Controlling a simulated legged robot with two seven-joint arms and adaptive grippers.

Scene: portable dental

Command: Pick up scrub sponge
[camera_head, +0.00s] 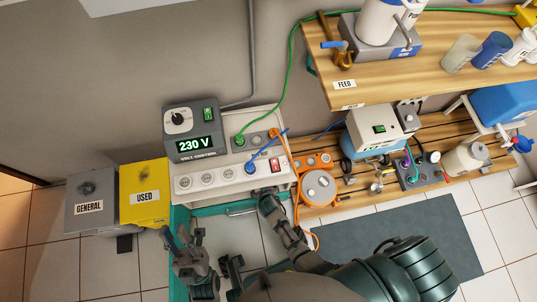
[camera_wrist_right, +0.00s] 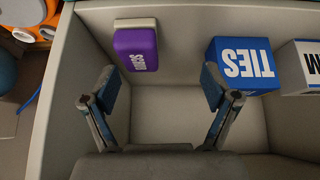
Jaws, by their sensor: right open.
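The scrub sponge (camera_wrist_right: 136,47), purple with a pale backing and upside-down white lettering, lies against the upper wall of a pale tray (camera_wrist_right: 52,125) in the right wrist view. My right gripper (camera_wrist_right: 160,86) is open and empty, its two fingers wide apart. The sponge shows beyond the left finger and the gap, apart from both fingers. I cannot make out the sponge in the head view. My left gripper (camera_head: 184,236) is low in the head view, left of centre, with its fingers apart and nothing seen between them.
A blue TIES box (camera_wrist_right: 243,66) and a white box (camera_wrist_right: 301,66) stand right of the sponge. An orange device (camera_wrist_right: 28,22) lies outside the tray. In the head view are a power strip (camera_head: 222,179), a yellow USED bin (camera_head: 144,190) and an orange unit (camera_head: 318,187).

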